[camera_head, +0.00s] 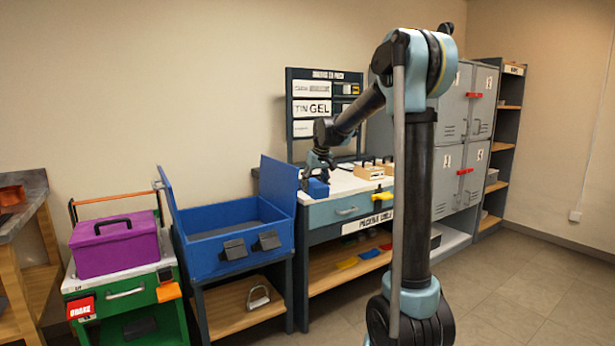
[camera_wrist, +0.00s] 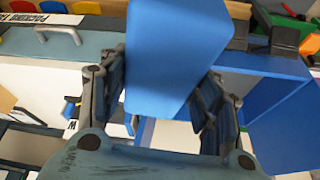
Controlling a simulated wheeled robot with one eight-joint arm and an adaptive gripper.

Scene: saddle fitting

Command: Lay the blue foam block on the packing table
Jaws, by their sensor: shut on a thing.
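The blue foam block (camera_wrist: 172,55) fills the middle of the wrist view, between the two fingers of my gripper (camera_wrist: 160,105). My gripper is shut on it. In the head view my gripper (camera_head: 318,170) is at the left end of the packing table, and the block (camera_head: 318,188) shows below it as a small blue shape. The packing table (camera_head: 340,182) has a white top and a grey-blue front with a drawer. I cannot tell whether the block touches the table top.
A blue bin (camera_head: 235,255) with raised flaps stands just left of the table. A sign board (camera_head: 312,100) rises behind. A purple case (camera_head: 115,244) sits on a green cart at left; grey lockers (camera_head: 458,145) stand right.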

